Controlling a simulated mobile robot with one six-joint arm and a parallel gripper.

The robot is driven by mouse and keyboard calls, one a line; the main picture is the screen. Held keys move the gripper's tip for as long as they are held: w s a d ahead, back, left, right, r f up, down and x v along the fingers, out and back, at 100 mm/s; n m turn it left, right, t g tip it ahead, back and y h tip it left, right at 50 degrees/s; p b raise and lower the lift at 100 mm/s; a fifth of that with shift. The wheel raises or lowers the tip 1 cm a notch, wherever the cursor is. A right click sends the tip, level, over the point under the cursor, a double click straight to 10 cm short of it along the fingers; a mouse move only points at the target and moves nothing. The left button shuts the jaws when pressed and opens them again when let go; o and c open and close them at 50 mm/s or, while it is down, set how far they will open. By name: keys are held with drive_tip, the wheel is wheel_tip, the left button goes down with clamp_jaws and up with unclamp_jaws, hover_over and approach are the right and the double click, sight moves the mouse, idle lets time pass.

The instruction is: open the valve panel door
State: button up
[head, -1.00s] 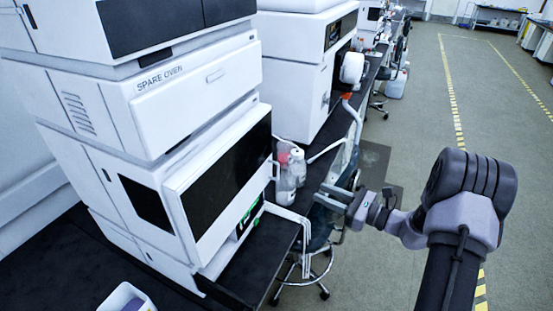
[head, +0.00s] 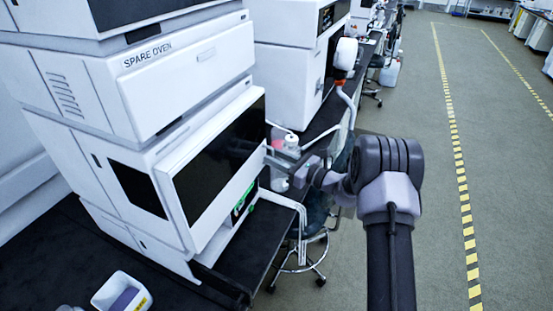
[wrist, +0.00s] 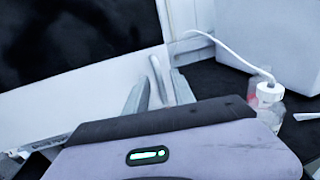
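The valve panel door (head: 215,170) is a dark glass panel in a white frame on the front of the instrument below the spare oven. It looks shut, and part of it fills the upper left of the wrist view (wrist: 75,35). Its pale upright handle (wrist: 157,78) is at the door's right edge. My gripper (head: 272,158) is at this edge and covers the handle in the head view. In the wrist view my gripper's grey fingers (wrist: 158,92) are apart, with the handle between them. I cannot tell whether either finger touches it.
The spare oven (head: 190,85) sits above the door. Bottles (head: 291,147) stand just behind my gripper, and a white-capped one shows in the wrist view (wrist: 268,105). A white bin (head: 121,292) is on the bench at lower left. A stool (head: 300,262) stands below; the aisle at right is clear.

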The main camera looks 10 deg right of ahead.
clamp_jaws()
idle(1.4)
